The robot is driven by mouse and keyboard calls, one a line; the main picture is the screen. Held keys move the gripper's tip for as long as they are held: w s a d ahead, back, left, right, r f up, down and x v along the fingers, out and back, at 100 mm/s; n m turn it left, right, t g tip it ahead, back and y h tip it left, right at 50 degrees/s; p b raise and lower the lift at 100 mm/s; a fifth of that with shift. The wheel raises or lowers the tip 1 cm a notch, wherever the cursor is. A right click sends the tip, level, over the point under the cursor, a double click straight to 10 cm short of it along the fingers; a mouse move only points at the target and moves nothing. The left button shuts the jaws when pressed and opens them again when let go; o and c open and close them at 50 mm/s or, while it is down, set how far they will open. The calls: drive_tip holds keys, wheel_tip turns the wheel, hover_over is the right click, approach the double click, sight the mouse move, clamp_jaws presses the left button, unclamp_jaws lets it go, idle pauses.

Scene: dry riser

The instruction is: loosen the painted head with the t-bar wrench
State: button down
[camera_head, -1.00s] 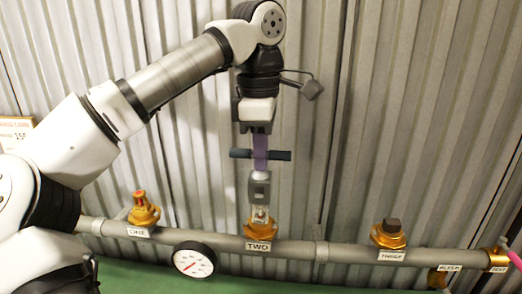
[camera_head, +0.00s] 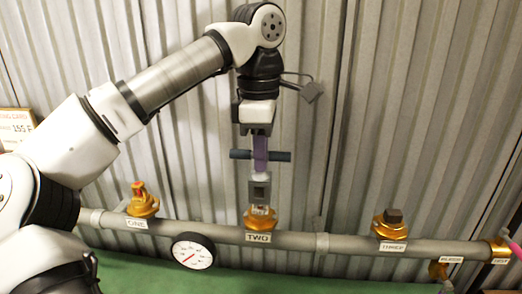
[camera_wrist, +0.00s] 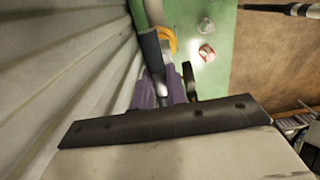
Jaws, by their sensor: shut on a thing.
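My gripper (camera_head: 260,143) is shut on the T-bar wrench, with purple fingers around its upright below the wrist. The wrench (camera_head: 260,188) hangs upright, with a dark crossbar and a grey body. Its lower end is at the brass fitting labelled TWO (camera_head: 261,222); whether it is seated on the head there I cannot tell, as that head is largely hidden. Fitting ONE (camera_head: 142,205) carries a red head (camera_head: 138,188). Fitting THREE (camera_head: 389,229) carries a dark square head (camera_head: 393,215). The wrist view shows the purple fingers (camera_wrist: 160,92) and an orange-brass fitting (camera_wrist: 167,41) beyond.
A grey horizontal pipe (camera_head: 290,240) carries the fittings. A round white gauge (camera_head: 193,251) hangs between ONE and TWO. Brass outlets (camera_head: 498,248) are at the right end. A corrugated metal wall (camera_head: 350,110) stands close behind. A placard (camera_head: 17,128) is at left.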

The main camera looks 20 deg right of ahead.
sight(261, 175)
drive_tip(key=shift+f+b, duration=0.8)
drive_tip(key=shift+f, duration=0.7)
drive_tip(key=n, duration=0.4)
drive_tip(key=shift+r+n, duration=0.1)
drive_tip(key=shift+n, duration=0.8)
drive_tip(key=n, duration=0.3)
drive_tip(key=shift+p, duration=0.45)
drive_tip(key=shift+m, duration=0.3)
drive_tip(key=shift+r, duration=0.1)
